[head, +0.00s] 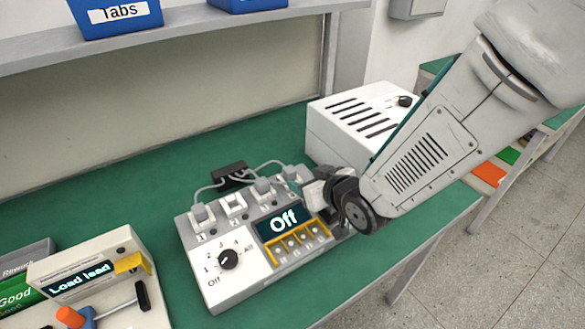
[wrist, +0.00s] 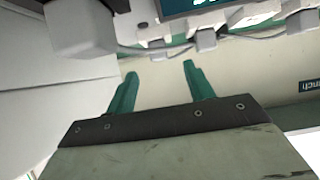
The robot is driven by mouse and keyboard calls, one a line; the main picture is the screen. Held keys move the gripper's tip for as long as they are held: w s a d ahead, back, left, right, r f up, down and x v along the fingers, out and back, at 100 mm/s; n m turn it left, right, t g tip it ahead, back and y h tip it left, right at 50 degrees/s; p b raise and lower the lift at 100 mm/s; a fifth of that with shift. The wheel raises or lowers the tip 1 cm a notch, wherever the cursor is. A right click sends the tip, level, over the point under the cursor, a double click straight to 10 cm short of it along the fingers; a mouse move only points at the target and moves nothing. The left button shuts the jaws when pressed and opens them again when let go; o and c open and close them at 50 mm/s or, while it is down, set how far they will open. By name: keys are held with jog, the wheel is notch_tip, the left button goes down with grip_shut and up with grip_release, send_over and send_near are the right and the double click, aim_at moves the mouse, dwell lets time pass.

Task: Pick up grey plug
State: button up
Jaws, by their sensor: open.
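A control box (head: 218,281) with a dial and a screen reading "Off" stands on the green bench. Grey plugs sit along its back edge: one at position 1 (head: 200,213) and another right of the middle (head: 263,186), with grey cables behind. Position 2 shows a pale square socket (head: 234,204). A grey plug (wrist: 206,41) shows beyond the right fingertip. A large grey block (wrist: 80,30) is close at left; I cannot tell what it is.
A white vented box (head: 335,133) stands behind my arm. A black cable block (head: 229,174) lies behind the control box. A "Load lead" unit (head: 103,262) stands at left. A shelf (head: 180,45) with blue bins runs above. The bench is clear at back left.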

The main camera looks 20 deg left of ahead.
aim_at(292, 171)
jog(key=x, duration=0.8)
jog(key=shift+w+r, duration=0.2)
jog(key=shift+r, duration=0.15)
jog(key=shift+c, duration=0.3)
jog(key=c, duration=1)
